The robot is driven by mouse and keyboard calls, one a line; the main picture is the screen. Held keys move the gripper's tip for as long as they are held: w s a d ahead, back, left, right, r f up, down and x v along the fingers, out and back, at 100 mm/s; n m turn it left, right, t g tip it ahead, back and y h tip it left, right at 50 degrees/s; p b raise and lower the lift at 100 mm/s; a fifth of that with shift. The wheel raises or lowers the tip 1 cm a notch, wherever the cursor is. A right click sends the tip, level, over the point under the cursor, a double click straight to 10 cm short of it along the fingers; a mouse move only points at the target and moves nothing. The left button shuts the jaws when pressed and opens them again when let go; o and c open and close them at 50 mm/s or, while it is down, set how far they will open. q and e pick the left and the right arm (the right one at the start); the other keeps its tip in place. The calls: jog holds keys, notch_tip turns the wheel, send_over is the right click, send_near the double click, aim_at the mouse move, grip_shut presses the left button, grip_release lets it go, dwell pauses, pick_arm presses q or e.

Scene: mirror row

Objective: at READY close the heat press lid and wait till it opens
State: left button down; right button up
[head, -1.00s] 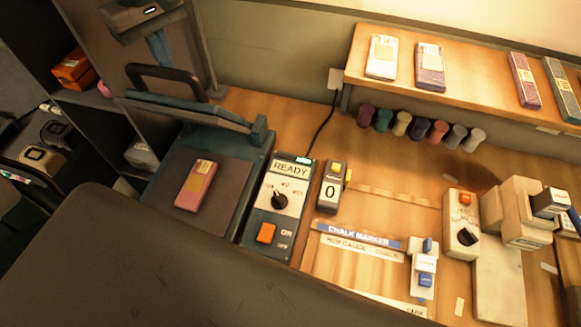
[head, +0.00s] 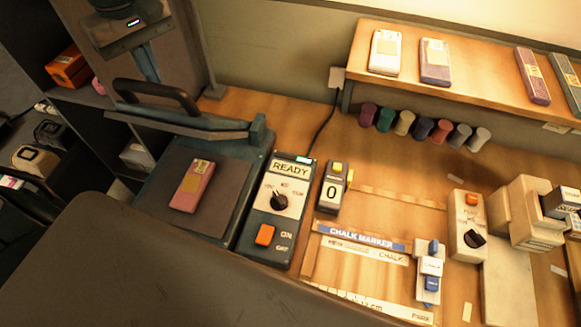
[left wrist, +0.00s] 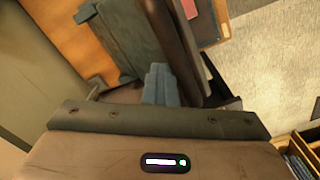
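The heat press lid (head: 180,127) is raised and tilted above the lower plate (head: 225,195). Its dark handle (head: 155,95) stands up from it and also shows in the left wrist view (left wrist: 174,45). A pink packet with a tan label (head: 192,186) lies on the lower plate. The control box display (head: 290,169) reads READY; it has a dial and an orange switch (head: 264,235). My left gripper (head: 150,75) is behind the handle, fingers pointing down. In the left wrist view its fingers (left wrist: 160,85) look together, beside the handle, not around it. My right gripper is not seen.
A counter box (head: 331,190) showing 0 stands right of the control box. A chalk marker strip (head: 360,238) and a beige machine (head: 525,215) are farther right. A wall shelf (head: 470,80) holds packets, with several coloured rolls below. Dark shelving stands at left.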

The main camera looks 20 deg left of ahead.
aim_at(143, 85)
pick_arm(q)
jog(key=shift+s+d+f+b, duration=0.1)
jog(key=shift+s+f+b, duration=0.4)
jog(key=shift+s, duration=0.2)
jog(key=shift+s+d+f+b, duration=0.1)
jog(key=shift+s+f+b, duration=0.25)
jog(key=shift+s+b, duration=0.25)
jog(key=shift+s+f+b, duration=0.4)
jog(key=shift+f+b, duration=0.05)
jog(key=shift+b, duration=0.05)
jog(key=shift+s+d+f+b, duration=0.1)
jog(key=shift+s+f+b, duration=0.6)
jog(key=shift+s+b, duration=0.25)
jog(key=shift+s, duration=0.1)
